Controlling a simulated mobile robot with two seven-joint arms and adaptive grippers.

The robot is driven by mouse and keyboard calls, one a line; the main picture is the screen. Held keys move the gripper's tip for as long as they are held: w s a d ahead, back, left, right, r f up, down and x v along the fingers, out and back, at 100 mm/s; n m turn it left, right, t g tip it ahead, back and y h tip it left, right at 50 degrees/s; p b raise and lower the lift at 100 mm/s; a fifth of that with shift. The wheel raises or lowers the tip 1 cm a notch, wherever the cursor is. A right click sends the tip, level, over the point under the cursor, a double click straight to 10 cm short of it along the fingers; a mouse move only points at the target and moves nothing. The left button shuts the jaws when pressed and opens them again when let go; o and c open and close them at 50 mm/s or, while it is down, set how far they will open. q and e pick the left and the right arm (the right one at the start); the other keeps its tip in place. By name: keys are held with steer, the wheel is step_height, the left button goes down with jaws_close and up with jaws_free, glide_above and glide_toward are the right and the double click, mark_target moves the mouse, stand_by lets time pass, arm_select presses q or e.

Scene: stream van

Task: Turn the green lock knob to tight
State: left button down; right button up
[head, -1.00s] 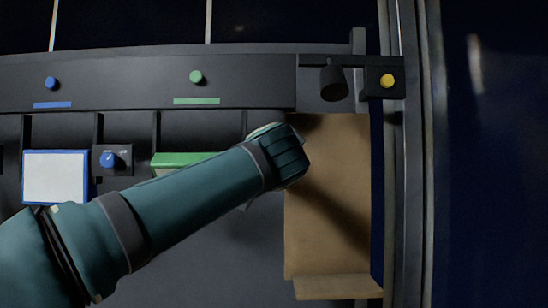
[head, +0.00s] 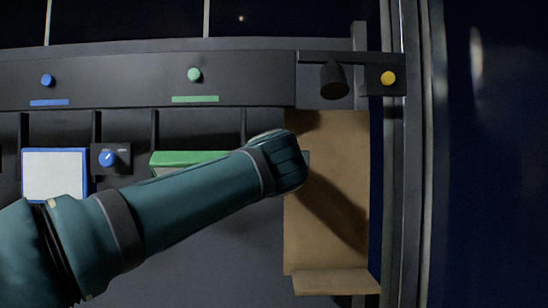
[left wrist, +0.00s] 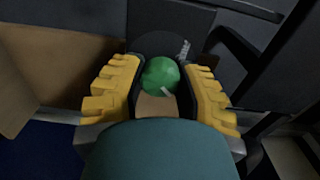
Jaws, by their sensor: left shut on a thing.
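The green lock knob (left wrist: 160,76) is a round green knob with a pale pointer mark on its lower right, in the left wrist view. It sits between the yellow fingers of my left gripper (left wrist: 161,68), which is shut on it. White scale marks (left wrist: 184,50) show on the dark plate above the knob, too small to read. In the head view my left arm reaches in from the left, and its wrist hides the knob and the fingertips. My right gripper is not in view.
A blue knob (head: 107,158) sits beside a white blue-edged panel (head: 55,174). A green-topped box (head: 185,158) is partly behind my arm. A brown cardboard piece (head: 335,230) stands right of my wrist. Blue, green and yellow buttons (head: 388,78) line the upper rail.

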arm_select(q)
steer(key=shift+r+m, duration=0.1)
steer(key=shift+m, duration=0.2)
steer(key=c, duration=0.6)
jaws_free()
steer(key=s, duration=1.2)
